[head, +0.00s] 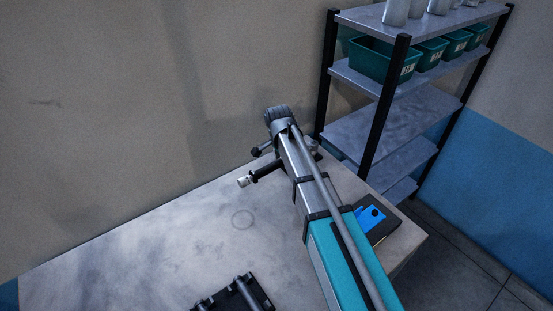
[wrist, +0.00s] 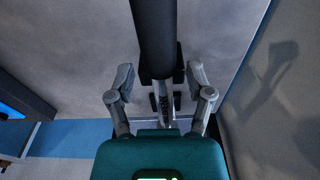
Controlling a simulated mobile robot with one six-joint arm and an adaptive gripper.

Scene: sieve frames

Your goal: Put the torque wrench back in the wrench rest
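The torque wrench (wrist: 155,35) has a thick black handle and a thinner silver shaft. In the wrist view it runs between the two grey fingers of my gripper (wrist: 160,75), whose dark pads appear to meet the handle on both sides. In the head view a black length of the wrench (head: 266,170) with a silver end sticks out to the left from behind my arm, seemingly above the table; most of my gripper is hidden there. A black stand with silver rods (head: 236,295), which looks like the wrench rest, is at the bottom edge, partly cut off.
The grey table (head: 130,255) is mostly bare, with a ring mark on it. A dark box with a blue top (head: 371,216) sits right of my arm near the table's edge. A metal shelf (head: 390,125) with green bins stands behind; a wall runs along the left.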

